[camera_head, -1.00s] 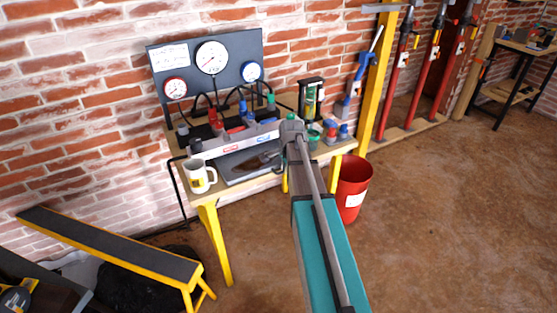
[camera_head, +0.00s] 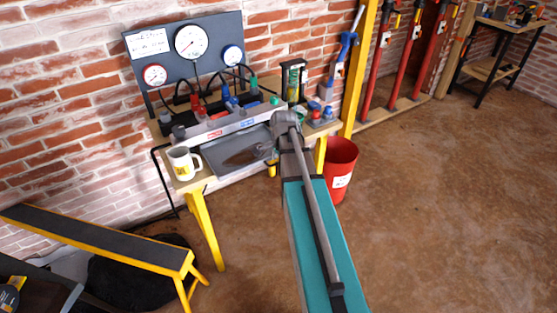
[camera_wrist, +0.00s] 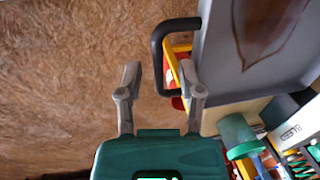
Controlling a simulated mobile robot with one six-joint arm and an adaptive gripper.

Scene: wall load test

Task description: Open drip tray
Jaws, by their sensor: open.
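The drip tray (camera_head: 240,150) is a shallow grey tray with a dark brown stain, under the valve manifold on the bench. It also fills the upper right of the wrist view (camera_wrist: 295,62). Its black U-shaped handle (camera_wrist: 158,48) sticks out from the tray's edge. My gripper (camera_wrist: 158,72) is open, with one grey finger on each side of the handle bar in the wrist view. I cannot tell whether either finger touches it. In the head view my gripper (camera_head: 268,152) is at the tray's right end, and my arm hides part of that area.
A white mug (camera_head: 181,162) stands at the bench's left front corner. A red bucket (camera_head: 338,165) is on the floor right of my arm. A gauge panel (camera_head: 188,50) stands behind. The floor at right is clear.

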